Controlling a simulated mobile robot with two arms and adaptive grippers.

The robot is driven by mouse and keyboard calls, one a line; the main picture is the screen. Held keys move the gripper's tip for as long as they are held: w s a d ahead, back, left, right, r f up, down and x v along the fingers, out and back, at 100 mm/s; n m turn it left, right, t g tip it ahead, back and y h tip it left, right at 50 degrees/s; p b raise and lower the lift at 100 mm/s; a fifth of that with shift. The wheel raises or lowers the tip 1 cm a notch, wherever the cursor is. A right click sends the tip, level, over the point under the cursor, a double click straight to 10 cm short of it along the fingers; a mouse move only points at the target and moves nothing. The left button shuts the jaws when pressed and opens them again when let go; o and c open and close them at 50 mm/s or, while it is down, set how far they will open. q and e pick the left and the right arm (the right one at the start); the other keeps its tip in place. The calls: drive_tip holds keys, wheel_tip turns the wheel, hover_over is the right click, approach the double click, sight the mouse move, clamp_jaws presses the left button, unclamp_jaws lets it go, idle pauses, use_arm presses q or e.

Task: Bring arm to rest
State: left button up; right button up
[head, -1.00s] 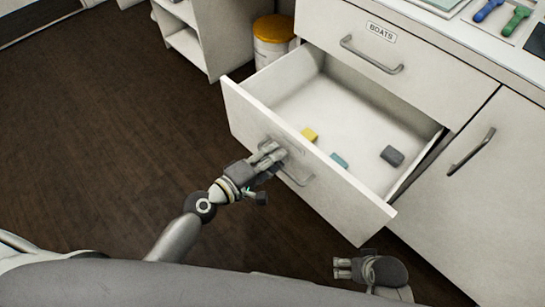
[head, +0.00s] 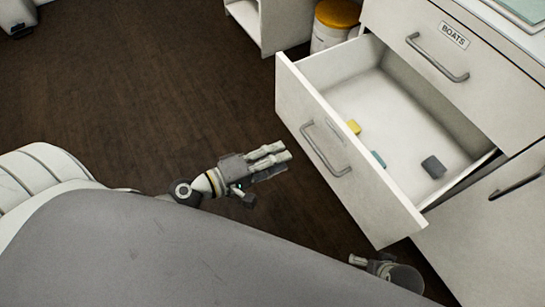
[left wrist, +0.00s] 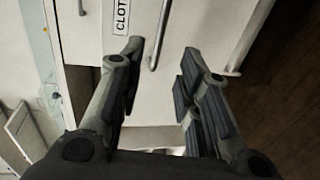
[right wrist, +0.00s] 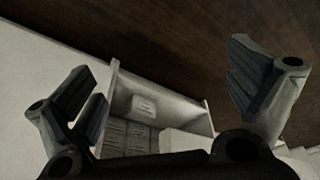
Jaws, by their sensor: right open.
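The open white drawer (head: 352,178) sticks out of the cabinet, with its bar handle (head: 322,152) bare. My left gripper (head: 284,157) is over the floor, to the left of the drawer front and apart from the handle. Its fingers (left wrist: 163,52) stand apart with nothing between them in the left wrist view. My right gripper (head: 356,260) is low near the bottom edge, below the drawer's near corner. In the right wrist view its fingers (right wrist: 165,75) are spread wide and empty.
A yellow block (head: 353,126), a teal block (head: 378,159) and a dark grey block (head: 433,167) lie in the drawer. A closed drawer labelled BOATS (head: 430,48) is above it. A yellow-lidded tub (head: 336,22) stands behind.

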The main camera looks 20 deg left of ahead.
use_arm(q)
drive_tip(key=shift+s+a+r, duration=0.1)
drive_tip(key=shift+s+a, duration=0.1)
drive_tip(key=shift+s, duration=0.1)
idle(0.4)
drive_tip(key=s+f+m+g+y, duration=0.2)
drive_tip(key=s+f+m+g, duration=0.15)
drive_tip(key=f+m, duration=0.4)
drive_tip(key=s+f+m+g+y, duration=0.3)
drive_tip(key=f+m+g, duration=0.1)
drive_tip(key=f, duration=0.6)
drive_tip(key=s+a+f+m+g+y+p, duration=0.2)
drive_tip(key=s+a+f+g+y+p, duration=0.15)
drive_tip(key=s+a+f+p, duration=0.55)
drive_tip(key=s+f+p, duration=0.2)
drive_tip(key=s+p, duration=0.7)
drive_tip(key=s, duration=0.4)
drive_tip(key=shift+s+f+g+y, duration=0.25)
drive_tip(key=shift+f+g+y, duration=0.05)
drive_tip(key=shift+y, duration=0.05)
use_arm(e)
drive_tip(key=s+d+f+g, duration=0.1)
drive_tip(key=s+f, duration=0.2)
drive_tip(key=s, duration=0.6)
drive_tip(key=s+d+f, duration=0.2)
drive_tip(key=s+f, duration=0.2)
drive_tip(key=s, duration=0.6)
drive_tip(key=shift+s+d+f+g, duration=0.2)
drive_tip(key=shift+s+g, duration=0.1)
drive_tip(key=shift+g, duration=0.1)
